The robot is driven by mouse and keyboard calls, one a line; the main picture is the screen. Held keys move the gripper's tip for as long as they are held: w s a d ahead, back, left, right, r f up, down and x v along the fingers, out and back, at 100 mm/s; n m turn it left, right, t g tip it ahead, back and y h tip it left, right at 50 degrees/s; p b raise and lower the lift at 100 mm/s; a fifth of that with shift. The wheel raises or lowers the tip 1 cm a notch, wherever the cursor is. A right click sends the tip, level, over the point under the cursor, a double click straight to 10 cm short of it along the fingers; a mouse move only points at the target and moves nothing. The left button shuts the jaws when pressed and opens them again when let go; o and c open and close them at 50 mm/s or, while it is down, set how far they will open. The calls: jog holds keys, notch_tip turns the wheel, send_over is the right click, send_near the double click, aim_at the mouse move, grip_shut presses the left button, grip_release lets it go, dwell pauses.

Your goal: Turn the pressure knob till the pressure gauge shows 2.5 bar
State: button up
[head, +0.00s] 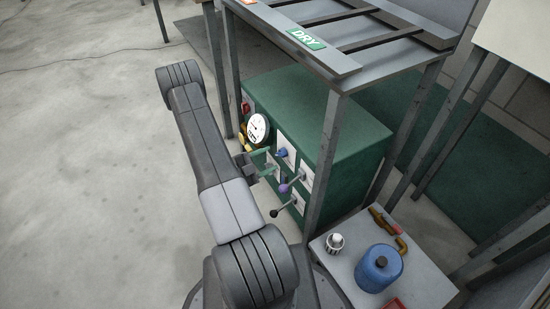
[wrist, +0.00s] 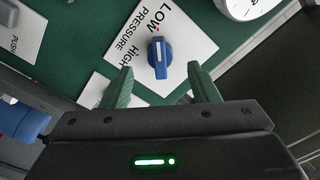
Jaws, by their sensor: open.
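The pressure knob (wrist: 160,57) is blue with a white pointer line and sits on a white plate (wrist: 190,30) marked LOW, HIGH and PRESSURE. It also shows small in the head view (head: 282,153). My gripper (wrist: 161,82) is open, with one green finger on each side just below the knob in the wrist view. The jaws are empty; I cannot tell whether a finger touches the knob. The round white pressure gauge (head: 257,127) is on the green cabinet's front; its reading is too small to tell. Only its lower part shows in the wrist view (wrist: 243,8).
Levers with a purple ball (head: 284,188) and a black ball (head: 274,213) stick out beside my gripper. A side table (head: 425,286) holds a blue container (head: 378,269). The floor at left is clear.

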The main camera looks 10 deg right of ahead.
aim_at(278, 155)
jog(key=shift+x, duration=1.8)
jog(key=c, duration=1)
jog(key=shift+o, duration=0.2)
jog(key=shift+m, duration=0.3)
jog(key=m+b, duration=0.1)
jog(key=m, duration=0.4)
jog(key=shift+m, duration=0.4)
jog(key=m, duration=0.5)
jog(key=shift+b, duration=0.4)
jog(key=shift+m, duration=0.3)
